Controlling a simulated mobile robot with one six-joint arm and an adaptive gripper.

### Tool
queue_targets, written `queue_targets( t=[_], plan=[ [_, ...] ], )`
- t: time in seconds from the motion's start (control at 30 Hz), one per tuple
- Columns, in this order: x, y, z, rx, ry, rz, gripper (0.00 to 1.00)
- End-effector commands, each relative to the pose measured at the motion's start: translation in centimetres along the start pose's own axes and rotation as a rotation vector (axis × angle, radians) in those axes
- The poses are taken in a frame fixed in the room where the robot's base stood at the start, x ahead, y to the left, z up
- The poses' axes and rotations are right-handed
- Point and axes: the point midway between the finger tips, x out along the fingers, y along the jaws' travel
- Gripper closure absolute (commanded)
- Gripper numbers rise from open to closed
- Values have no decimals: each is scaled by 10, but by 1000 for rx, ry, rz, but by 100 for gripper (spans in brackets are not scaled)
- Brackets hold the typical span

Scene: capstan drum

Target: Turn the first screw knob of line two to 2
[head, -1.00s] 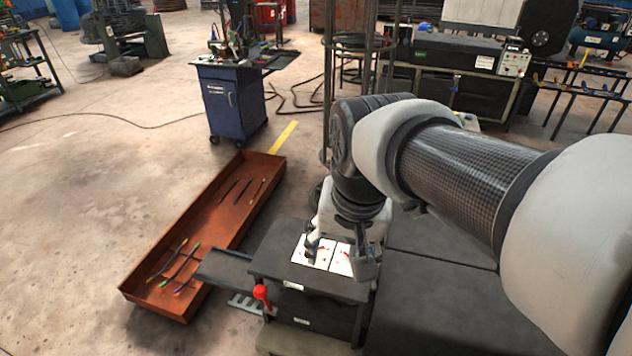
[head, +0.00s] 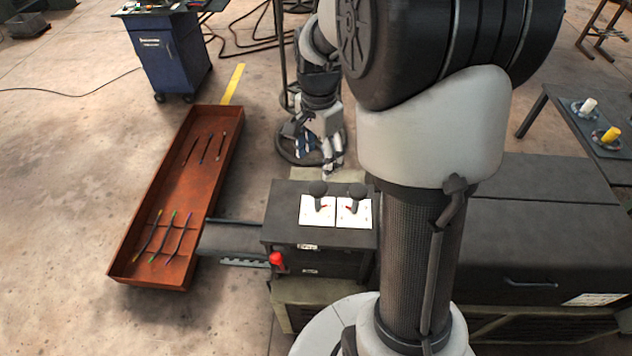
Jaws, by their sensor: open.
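Two knobs with round dials stand on a dark bench at the right edge of the head view: a white knob (head: 588,105) and, nearer, a yellow knob (head: 609,134). Their markings are too small to read, and I cannot tell which is the first of line two. My gripper (head: 331,168) is open and points down just beyond the far edge of the black control box (head: 285,215), far left of these knobs. It holds nothing that I can see. My arm hides part of the space between.
Two black-headed levers, left (head: 318,188) and right (head: 356,191), stand on white plates on the box. A red handle (head: 277,260) is at its front. A rust-red tray (head: 160,210) with several rods lies left. A dark cabinet (head: 540,225) stands right.

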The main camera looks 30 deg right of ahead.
Motion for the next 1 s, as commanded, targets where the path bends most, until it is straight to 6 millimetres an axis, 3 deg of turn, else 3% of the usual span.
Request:
queue_targets(
  t=[0.03, 0.2, 0.43, 0.6, 0.9, 1.0],
  plan=[
    [15, 1, 1, 0, -2, 5, 38],
    [51, 1, 0, -1, -2, 3, 38],
    [88, 0, 0, -1, -1, 2, 38],
    [99, 0, 0, -1, 0, 0, 38],
    [101, 0, 0, -1, 0, -1, 38],
    [101, 0, 0, -1, 0, -1, 44]
  ],
)
